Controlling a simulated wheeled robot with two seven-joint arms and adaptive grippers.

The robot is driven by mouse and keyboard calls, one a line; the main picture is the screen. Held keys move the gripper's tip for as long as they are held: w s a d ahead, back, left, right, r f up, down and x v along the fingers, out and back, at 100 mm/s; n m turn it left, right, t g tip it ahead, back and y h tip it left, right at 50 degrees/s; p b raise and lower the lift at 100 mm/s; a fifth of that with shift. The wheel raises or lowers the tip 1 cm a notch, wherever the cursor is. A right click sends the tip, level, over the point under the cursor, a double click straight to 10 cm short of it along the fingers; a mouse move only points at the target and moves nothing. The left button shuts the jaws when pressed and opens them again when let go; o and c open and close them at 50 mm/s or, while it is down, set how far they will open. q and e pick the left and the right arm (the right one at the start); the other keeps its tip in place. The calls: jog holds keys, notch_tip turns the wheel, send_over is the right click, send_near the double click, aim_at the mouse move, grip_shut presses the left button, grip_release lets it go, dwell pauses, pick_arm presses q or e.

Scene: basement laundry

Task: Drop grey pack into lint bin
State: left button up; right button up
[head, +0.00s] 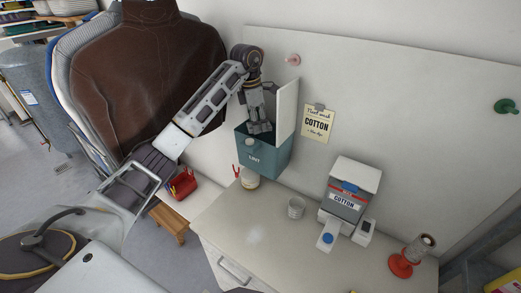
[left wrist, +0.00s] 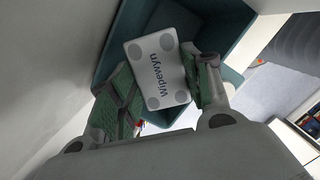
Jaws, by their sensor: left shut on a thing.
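The lint bin (head: 262,160) is a teal box with a LINT label, mounted against the white wall panel. Its pale lid (head: 287,108) stands open at the right. My left gripper (head: 259,127) points down at the bin's open top. In the left wrist view, the gripper's green-padded fingers (left wrist: 162,88) are shut on the grey pack (left wrist: 158,66), which is pale and printed "Wipewyn". The teal bin walls (left wrist: 222,25) show around and beyond the pack. In the head view the gripper hides most of the pack. My right gripper is not in view.
Brown fabric (head: 145,70) hangs at the left. A red caddy (head: 183,184) sits on a wooden stool (head: 170,220).

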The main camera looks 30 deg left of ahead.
pick_arm(q)
jog(key=o, duration=0.8)
jog(key=shift+r, duration=0.15)
jog(key=shift+r, duration=4.8)
